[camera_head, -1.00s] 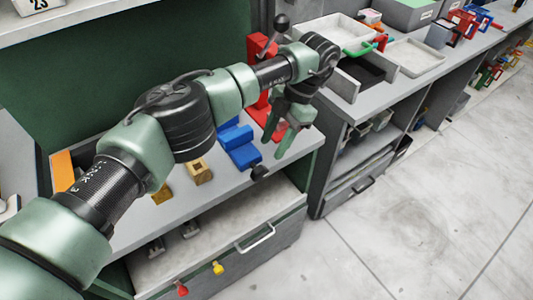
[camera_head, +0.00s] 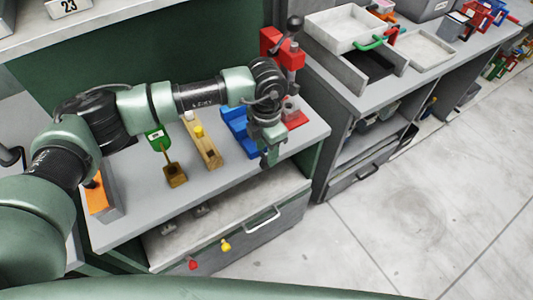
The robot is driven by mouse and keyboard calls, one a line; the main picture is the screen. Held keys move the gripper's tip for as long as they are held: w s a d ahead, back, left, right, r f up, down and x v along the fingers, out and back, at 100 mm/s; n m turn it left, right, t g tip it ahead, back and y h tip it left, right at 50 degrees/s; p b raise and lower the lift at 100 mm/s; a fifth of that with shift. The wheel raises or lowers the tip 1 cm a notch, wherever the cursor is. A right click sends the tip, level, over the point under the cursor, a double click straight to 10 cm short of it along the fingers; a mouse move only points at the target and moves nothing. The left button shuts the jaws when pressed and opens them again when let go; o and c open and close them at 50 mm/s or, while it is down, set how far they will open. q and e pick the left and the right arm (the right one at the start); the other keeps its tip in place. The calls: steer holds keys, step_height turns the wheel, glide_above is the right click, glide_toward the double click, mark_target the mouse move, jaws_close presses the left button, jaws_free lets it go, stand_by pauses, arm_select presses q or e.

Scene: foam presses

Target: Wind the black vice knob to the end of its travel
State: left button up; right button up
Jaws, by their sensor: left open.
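A blue vice (camera_head: 235,128) stands on the grey workbench (camera_head: 225,185), towards its right front. My left arm comes in from the left and reaches across above the bench. Its gripper (camera_head: 268,157) is open and points down at the front end of the vice, by the bench's front edge. The black vice knob is hidden behind the gripper in this view. I cannot tell whether the fingers touch it. My right gripper is not in view.
A red press (camera_head: 270,42) with a black-knobbed lever stands behind the vice. Below is a drawer with a pale handle (camera_head: 262,220). Floor at right is clear.

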mark_target(266, 158)
arm_select(q)
steer(key=shift+f+p, duration=0.35)
steer(key=shift+f, duration=1.5)
jaws_close()
steer(key=shift+w+d+f+b, duration=0.1)
steer(key=shift+d+b, duration=0.05)
steer(key=shift+b, duration=0.6)
steer(key=g+y+b, duration=0.1)
steer(key=b, duration=0.2)
steer(key=g+y+b, duration=0.1)
steer(key=b, duration=0.2)
steer(key=d+g+y+b, duration=0.1)
steer(key=y+b, duration=0.1)
steer(key=shift+w+f+b, duration=0.15)
steer(key=shift+w+b, duration=0.15)
steer(key=shift+b, duration=0.1)
steer(key=shift+w+r+g+y+b, duration=0.1)
steer(key=shift+r+g+y+b, duration=0.1)
steer(key=shift+g+y+b, duration=0.45)
steer(key=shift+b, duration=0.35)
jaws_free()
